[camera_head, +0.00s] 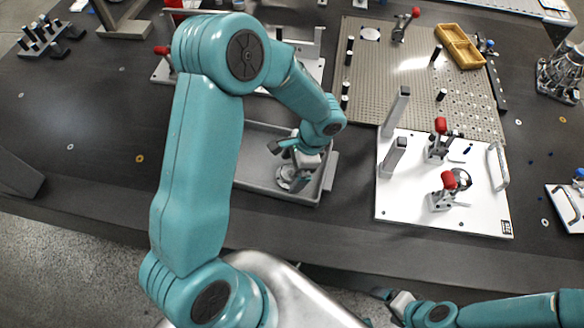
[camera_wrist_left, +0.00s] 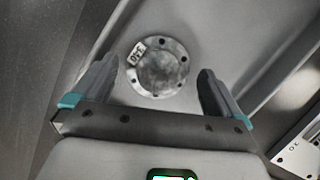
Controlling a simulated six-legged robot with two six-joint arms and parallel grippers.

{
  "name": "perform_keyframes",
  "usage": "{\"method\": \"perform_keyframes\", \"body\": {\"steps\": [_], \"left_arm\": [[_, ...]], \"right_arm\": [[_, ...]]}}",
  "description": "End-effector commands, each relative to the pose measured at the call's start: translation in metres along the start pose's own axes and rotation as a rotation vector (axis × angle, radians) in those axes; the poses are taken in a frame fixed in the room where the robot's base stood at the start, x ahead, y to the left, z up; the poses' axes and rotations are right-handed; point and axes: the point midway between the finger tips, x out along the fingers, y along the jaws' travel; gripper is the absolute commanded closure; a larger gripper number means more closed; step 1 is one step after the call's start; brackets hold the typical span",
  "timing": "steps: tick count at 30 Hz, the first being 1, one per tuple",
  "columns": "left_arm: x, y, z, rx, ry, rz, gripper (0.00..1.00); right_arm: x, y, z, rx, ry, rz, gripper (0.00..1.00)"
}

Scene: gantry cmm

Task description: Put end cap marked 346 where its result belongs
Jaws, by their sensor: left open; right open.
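A round metal end cap (camera_wrist_left: 165,72) with a ring of bolt holes and a small white label lies in the grey tray (camera_wrist_left: 222,25). The label's digits are too blurred to read surely. In the head view the end cap (camera_head: 288,184) is partly hidden under my left gripper (camera_head: 284,158), in the right part of the tray (camera_head: 262,189). My left gripper (camera_wrist_left: 160,92) is open, its fingers on either side of the end cap and apart from it. My right gripper (camera_head: 386,298) is open and empty at the bottom, in front of the table edge.
The dark table (camera_head: 100,120) is mostly clear at left.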

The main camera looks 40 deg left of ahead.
Motion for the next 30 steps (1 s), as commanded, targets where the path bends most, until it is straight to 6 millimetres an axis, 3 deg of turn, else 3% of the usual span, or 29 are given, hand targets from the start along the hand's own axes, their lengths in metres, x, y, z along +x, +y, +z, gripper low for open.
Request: {"method": "perform_keyframes", "body": {"steps": [9,15,30], "left_arm": [[-0.074,-0.001,-0.001,-0.001,0.005,-0.004,0.00],[-0.105,0.000,-0.001,-0.001,0.003,-0.002,0.00],[-0.114,0.000,0.000,0.000,0.001,0.000,0.00]], "right_arm": [[-0.003,-0.001,0.000,0.000,-0.001,0.000,0.18],[-0.004,-0.002,0.000,0.000,-0.001,0.000,0.18],[-0.005,-0.002,0.000,0.000,-0.001,0.000,0.18]]}}
